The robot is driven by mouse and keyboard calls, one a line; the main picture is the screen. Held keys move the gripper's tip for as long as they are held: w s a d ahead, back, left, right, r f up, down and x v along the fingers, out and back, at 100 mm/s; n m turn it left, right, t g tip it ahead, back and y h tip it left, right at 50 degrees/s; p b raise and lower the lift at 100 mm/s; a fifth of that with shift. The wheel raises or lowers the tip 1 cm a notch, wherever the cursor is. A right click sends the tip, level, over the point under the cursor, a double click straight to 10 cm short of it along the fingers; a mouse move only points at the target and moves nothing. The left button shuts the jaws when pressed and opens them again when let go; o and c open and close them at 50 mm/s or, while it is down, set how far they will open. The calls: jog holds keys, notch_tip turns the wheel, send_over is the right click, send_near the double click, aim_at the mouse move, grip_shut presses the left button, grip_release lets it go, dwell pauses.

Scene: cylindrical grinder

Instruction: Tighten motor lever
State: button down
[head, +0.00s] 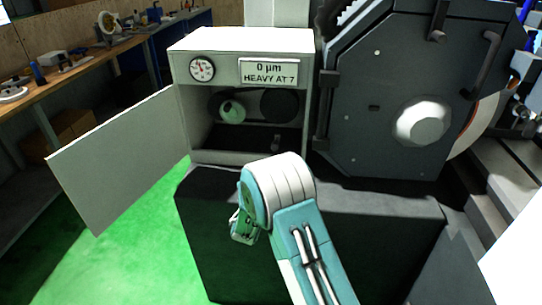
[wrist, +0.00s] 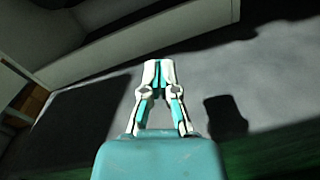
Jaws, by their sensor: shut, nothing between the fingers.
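The open white cabinet (head: 245,50) holds a green-lit round pulley (head: 232,110) and a dark round wheel (head: 279,106). A small grey upright piece (head: 276,143) stands low at the right inside it; it may be the motor lever, but it is too small to tell. My gripper (wrist: 158,66) is shut and empty in the wrist view, over the dark grey machine base. In the head view my gripper (head: 243,232) is partly hidden by my arm, below and in front of the cabinet opening, apart from the pulleys.
The cabinet door (head: 120,160) stands swung open to the left. The dark wheel housing (head: 385,90) stands at right. Green floor (head: 130,260) is clear at lower left.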

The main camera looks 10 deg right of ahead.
aim_at(276, 143)
jog(key=shift+w, duration=0.1)
jog(key=x, duration=0.9)
jog(key=shift+w+d, duration=0.15)
jog(key=shift+w, duration=0.05)
jog(key=r, duration=0.2)
jog(key=w+d+r, duration=0.1)
jog(key=shift+d, duration=0.1)
jog(key=shift+d+r, duration=0.15)
jog(key=shift+r, duration=0.2)
jog(key=shift+r, duration=0.1)
jog(key=shift+r+g, duration=0.2)
jog(key=shift+g, duration=0.3)
jog(key=shift+r+g+y, duration=0.4)
jog(key=shift+r+g, duration=0.15)
jog(key=shift+g, duration=0.35)
